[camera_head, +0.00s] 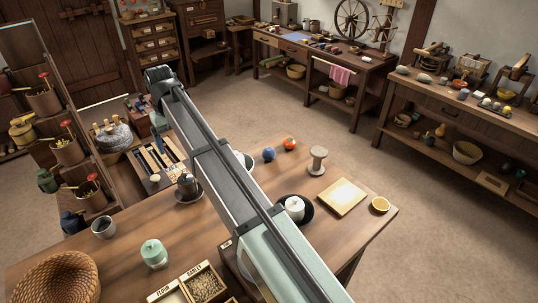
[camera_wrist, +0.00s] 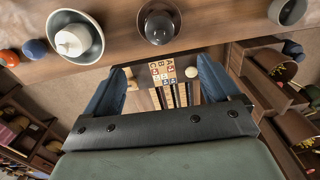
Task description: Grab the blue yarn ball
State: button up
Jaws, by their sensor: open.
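The blue yarn ball (camera_head: 269,154) sits near the far edge of the wooden table (camera_head: 210,222), just left of an orange-red ball (camera_head: 289,144). In the wrist view the blue ball (camera_wrist: 34,49) shows at the upper left, well away from the fingers. My gripper (camera_wrist: 160,68) is open, with nothing between its dark blue fingers.
Near the ball are a pale bowl (camera_head: 249,161), partly hidden by my arm, and a wooden spool (camera_head: 318,160). A dark pot on a saucer (camera_head: 187,184), a grey cup (camera_head: 103,228) and a mint jar (camera_head: 154,253) stand to the left. My arm crosses above the table.

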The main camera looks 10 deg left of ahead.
jog(key=w+d+f+m+y, duration=0.3)
jog(key=w+d+m, duration=0.3)
jog(key=m, duration=0.2)
jog(key=m+t+y, duration=0.7)
jog(key=m+t, duration=0.2)
jog(key=m, duration=2.1)
send_over(273, 154)
jog(key=s+d, duration=0.3)
jog(key=d, duration=0.1)
notch_tip(273, 154, down, 10)
notch_tip(273, 154, down, 7)
jog(key=shift+w+a+f, duration=0.1)
jog(key=shift+f, duration=0.1)
jog(key=shift+x, duration=2.55)
jog(key=c, duration=1.1)
jog(key=shift+r, duration=0.1)
